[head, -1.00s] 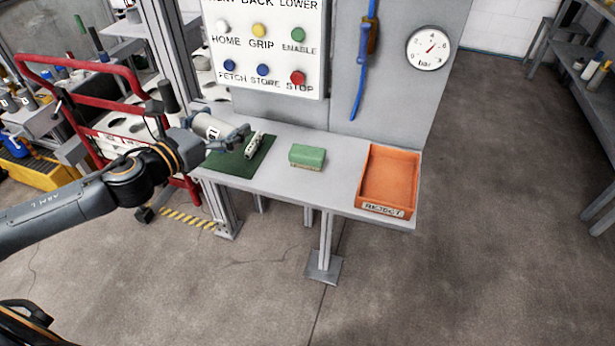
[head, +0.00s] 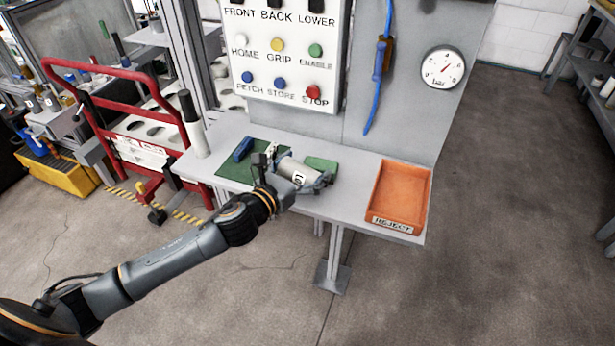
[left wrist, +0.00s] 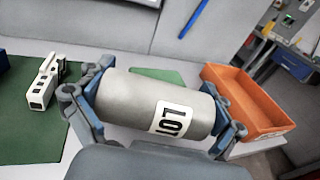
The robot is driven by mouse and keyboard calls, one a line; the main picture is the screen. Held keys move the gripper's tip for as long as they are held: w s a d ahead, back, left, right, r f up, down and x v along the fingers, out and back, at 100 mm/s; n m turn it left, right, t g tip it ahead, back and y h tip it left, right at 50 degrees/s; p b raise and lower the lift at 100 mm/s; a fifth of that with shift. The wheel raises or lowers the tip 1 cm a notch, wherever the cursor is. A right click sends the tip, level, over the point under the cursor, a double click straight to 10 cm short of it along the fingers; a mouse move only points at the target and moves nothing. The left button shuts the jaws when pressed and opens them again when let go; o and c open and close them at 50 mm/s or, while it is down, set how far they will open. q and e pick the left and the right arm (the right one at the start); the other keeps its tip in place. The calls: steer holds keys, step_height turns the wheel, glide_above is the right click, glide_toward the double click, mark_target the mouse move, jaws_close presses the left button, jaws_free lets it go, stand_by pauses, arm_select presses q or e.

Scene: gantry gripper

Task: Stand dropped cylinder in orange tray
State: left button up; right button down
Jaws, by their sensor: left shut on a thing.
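My left gripper (head: 297,175) is shut on a grey metal cylinder (head: 293,168), its fingers at the cylinder's two ends. The cylinder lies on its side, slightly tilted, with a white label with black characters; it also shows in the left wrist view (left wrist: 140,98). It appears held above the bench, in front of the green block. The orange tray (head: 401,196), marked REJECT, is at the bench's right end and looks empty. In the left wrist view the tray (left wrist: 250,103) is beyond the right finger, apart from the cylinder. My right gripper is not in view.
A green mat (head: 232,171) bears a blue piece (head: 243,149) and a white block (left wrist: 42,84). A white, dark-topped cylinder (head: 196,136) stands at the bench's left. A button panel (head: 290,60) rises behind. Bench between block and tray is clear.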

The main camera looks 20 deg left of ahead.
mark_target(307, 177)
arm_select(q)
steer(key=shift+o, duration=0.2)
steer(key=shift+d+f, duration=0.25)
steer(key=shift+f, duration=1.45)
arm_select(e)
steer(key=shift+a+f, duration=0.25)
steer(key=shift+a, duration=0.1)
arm_select(q)
steer(key=shift+f+b, duration=0.15)
steer(key=shift+b, duration=0.2)
steer(key=shift+c, duration=0.2)
steer(key=o, duration=1.3)
steer(key=shift+c, duration=0.2)
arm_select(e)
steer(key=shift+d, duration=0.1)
